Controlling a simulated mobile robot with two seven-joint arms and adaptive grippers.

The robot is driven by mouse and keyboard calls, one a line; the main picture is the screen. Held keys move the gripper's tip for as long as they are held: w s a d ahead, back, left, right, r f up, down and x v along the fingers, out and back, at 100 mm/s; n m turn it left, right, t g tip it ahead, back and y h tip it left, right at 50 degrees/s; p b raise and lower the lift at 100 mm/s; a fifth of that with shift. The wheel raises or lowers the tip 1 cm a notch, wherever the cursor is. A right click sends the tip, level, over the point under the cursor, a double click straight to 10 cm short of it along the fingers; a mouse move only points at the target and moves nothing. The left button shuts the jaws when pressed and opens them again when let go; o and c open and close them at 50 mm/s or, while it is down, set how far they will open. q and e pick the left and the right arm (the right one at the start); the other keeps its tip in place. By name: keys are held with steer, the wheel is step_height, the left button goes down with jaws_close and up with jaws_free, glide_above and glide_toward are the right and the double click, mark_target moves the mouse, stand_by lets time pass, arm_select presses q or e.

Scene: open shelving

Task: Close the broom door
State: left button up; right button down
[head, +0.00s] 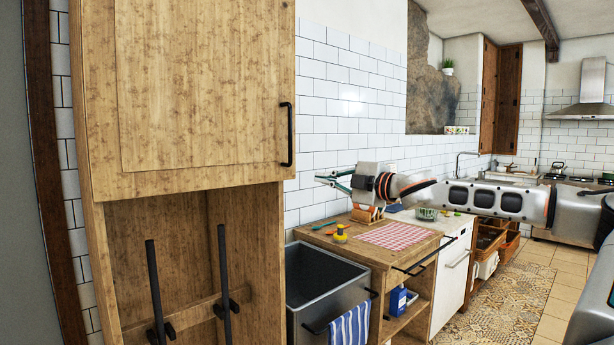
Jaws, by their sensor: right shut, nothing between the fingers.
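A tall wooden cabinet fills the left of the head view. Its upper door (200,85) has a black vertical handle (287,135) at the right edge and looks shut. Below it is an open compartment (190,235) with two black upright broom-like sticks (154,285) against its back. No door panel covers this opening in view, and its lower end is cut off. My right gripper (322,180) is shut and empty, pointing left, to the right of the cabinet and apart from the handle in the picture. My left gripper is out of view.
A dark open bin (325,272) with a striped towel (350,328) stands right of the cabinet. Beyond it are a wooden counter (345,252) with a checked cloth (397,236) and a white-fronted unit (453,280). Tiled floor (500,300) is clear on the right.

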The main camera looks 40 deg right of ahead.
steer(key=s+a+r+m+h, duration=0.15)
steer(key=s+a+m, duration=0.3)
steer(key=m, duration=0.85)
steer(key=m+h+p, duration=0.2)
steer(key=m+p, duration=0.2)
steer(key=p, duration=0.3)
glide_toward(293, 171)
steer(key=shift+y, duration=0.25)
steer(key=w, duration=0.5)
steer(key=shift+w+d+r, duration=0.1)
steer(key=shift+d+r, duration=0.1)
steer(key=shift+d, duration=0.15)
steer(key=shift+w+d+f, duration=0.1)
steer(key=shift+w, duration=0.7)
steer(key=shift+d, duration=0.15)
